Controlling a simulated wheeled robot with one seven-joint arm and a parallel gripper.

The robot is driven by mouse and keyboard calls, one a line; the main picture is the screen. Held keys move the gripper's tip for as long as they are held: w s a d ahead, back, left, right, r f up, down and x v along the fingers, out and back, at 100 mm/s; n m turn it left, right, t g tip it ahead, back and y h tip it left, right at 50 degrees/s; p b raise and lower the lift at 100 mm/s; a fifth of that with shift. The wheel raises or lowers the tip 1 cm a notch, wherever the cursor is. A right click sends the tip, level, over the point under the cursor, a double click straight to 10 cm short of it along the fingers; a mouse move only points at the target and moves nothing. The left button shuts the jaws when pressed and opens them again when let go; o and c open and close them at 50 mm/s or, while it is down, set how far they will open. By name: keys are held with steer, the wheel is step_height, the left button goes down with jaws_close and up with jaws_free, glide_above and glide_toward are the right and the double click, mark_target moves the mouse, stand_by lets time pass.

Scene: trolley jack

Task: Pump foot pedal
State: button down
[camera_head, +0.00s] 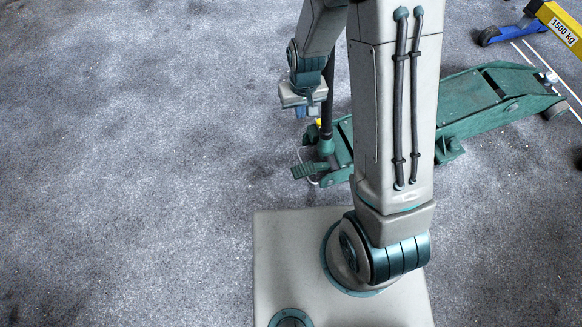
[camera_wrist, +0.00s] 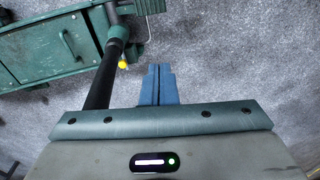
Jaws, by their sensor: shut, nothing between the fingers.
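The green trolley jack (camera_head: 490,98) lies on the floor behind and to the right of my arm. Its ribbed green foot pedal (camera_head: 309,170) sticks out at the left end, near the base of the black handle (camera_head: 327,90). My gripper (camera_head: 307,113) points down above the pedal, apart from it and beside the handle. In the wrist view my gripper's blue fingers (camera_wrist: 158,69) are shut and empty, just right of the handle (camera_wrist: 104,80). A green part at the top edge there may be the pedal (camera_wrist: 152,6), mostly cut off. My arm hides the jack's middle.
A yellow beam (camera_head: 560,22) marked 1500 kg and a blue part (camera_head: 512,32) are at the upper right. A small yellow piece (camera_wrist: 122,63) sits by the handle. The grey floor (camera_head: 130,150) to the left is clear.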

step_height(320, 180, down, 18)
steer(key=a+b, duration=0.2)
steer(key=b, duration=0.3)
steer(key=shift+s+a+n+g, duration=0.15)
steer(key=shift+a+n+g, duration=0.15)
steer(key=shift+n, duration=0.1)
steer(key=shift+f, duration=0.1)
step_height(320, 180, down, 14)
steer(key=b, duration=0.6)
